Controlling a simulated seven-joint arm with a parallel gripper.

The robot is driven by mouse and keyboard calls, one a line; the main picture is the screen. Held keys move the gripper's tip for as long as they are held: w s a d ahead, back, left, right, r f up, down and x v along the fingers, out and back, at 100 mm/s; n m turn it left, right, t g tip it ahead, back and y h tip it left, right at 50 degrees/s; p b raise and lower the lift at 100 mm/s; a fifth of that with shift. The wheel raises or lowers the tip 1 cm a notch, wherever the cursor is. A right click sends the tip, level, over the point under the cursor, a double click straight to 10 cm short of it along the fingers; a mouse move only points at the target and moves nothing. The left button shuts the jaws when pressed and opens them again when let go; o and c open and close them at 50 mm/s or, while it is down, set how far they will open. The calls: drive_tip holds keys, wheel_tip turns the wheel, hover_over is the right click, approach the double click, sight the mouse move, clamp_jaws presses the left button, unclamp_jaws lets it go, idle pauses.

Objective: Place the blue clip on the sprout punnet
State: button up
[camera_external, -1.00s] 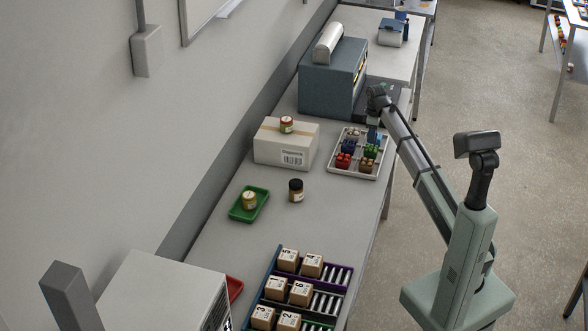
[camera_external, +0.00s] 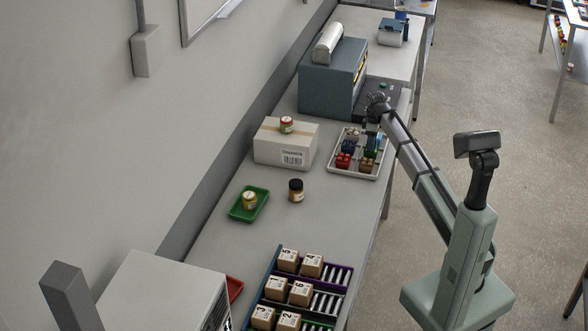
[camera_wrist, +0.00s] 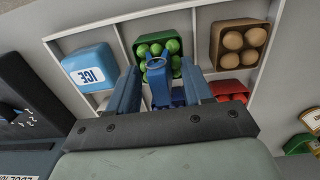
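The green sprout punnet (camera_wrist: 150,42), filled with round green sprouts, sits in a middle compartment of the pale tray (camera_wrist: 112,40). It also shows in the external view (camera_external: 374,147), partly hidden. The blue clip (camera_wrist: 159,82), with a small ring at its top, is between my gripper's (camera_wrist: 160,64) two blue fingers, overlapping the punnet's near part in the wrist view. Gaps show between the clip and each finger, so my gripper looks open around it. Whether the clip touches the punnet is hidden. In the external view my gripper (camera_external: 373,124) is over the tray.
A blue ICE block (camera_wrist: 89,69), brown punnet (camera_wrist: 237,42) and red punnet (camera_wrist: 228,90) occupy neighbouring compartments. A dark jar (camera_external: 296,190) and green dish (camera_external: 249,204) are nearer.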

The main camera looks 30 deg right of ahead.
wheel_tip(320, 180, up, 12)
drive_tip(key=shift+r, duration=0.15)
idle(0.7)
